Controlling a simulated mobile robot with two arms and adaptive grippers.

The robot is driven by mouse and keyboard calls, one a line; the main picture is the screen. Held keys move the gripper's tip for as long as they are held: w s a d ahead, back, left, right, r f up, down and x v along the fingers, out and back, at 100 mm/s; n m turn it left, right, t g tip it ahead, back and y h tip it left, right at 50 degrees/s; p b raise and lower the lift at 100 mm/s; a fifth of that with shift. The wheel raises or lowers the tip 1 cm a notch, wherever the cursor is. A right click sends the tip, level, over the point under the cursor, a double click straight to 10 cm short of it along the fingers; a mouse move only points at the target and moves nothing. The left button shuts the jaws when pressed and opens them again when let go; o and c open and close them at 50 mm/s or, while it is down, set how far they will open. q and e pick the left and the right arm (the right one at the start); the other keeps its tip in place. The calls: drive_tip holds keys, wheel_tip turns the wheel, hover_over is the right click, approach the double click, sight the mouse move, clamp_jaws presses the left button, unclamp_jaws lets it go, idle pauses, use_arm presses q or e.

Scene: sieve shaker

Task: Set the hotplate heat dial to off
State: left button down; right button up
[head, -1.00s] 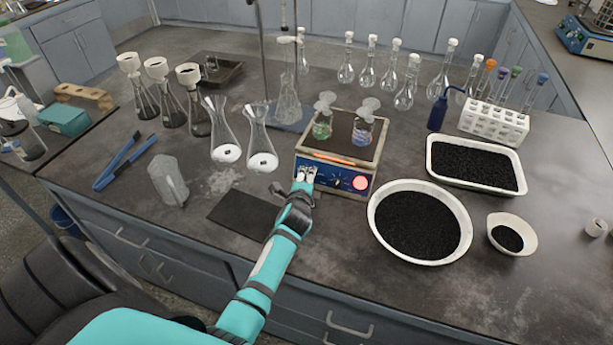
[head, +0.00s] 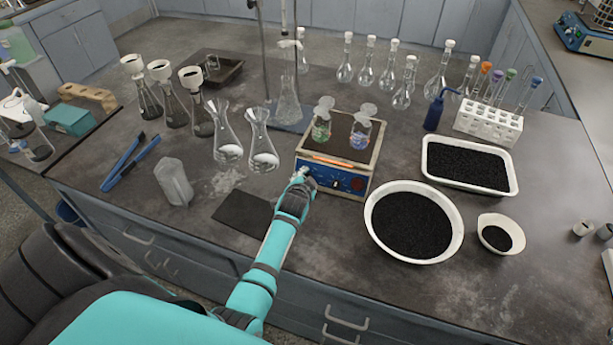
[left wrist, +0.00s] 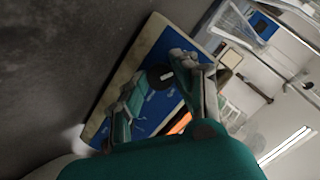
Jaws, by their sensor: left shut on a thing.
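The hotplate (head: 345,193) has a blue front panel with a small dark red light (head: 357,184) at its right and an orange strip (head: 334,162) above. Two small flasks with green and bluish liquid stand on its top. My left gripper (head: 302,178) is at the left part of the panel and hides the dial there in the head view. In the left wrist view, a black dial (left wrist: 160,77) with a pale mark sits between the fingers of my left gripper (left wrist: 163,92). The gripper is shut on this heat dial. My right gripper is not in view.
Two conical flasks (head: 262,155) stand just left of the hotplate. A round white bowl of black grains (head: 374,237) is close to its right. A dark mat (head: 240,212) lies in front. A retort stand (head: 266,60) rises behind.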

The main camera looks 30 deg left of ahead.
use_arm(q)
drive_tip(key=shift+n+h+p, duration=0.3)
drive_tip(key=shift+n+p, duration=0.25)
drive_tip(key=shift+n, duration=0.55)
drive_tip(key=shift+f, duration=0.1)
drive_tip(key=c, duration=1)
unclamp_jaws()
drive_tip(key=shift+s, duration=0.1)
drive_tip(key=v, duration=1.2)
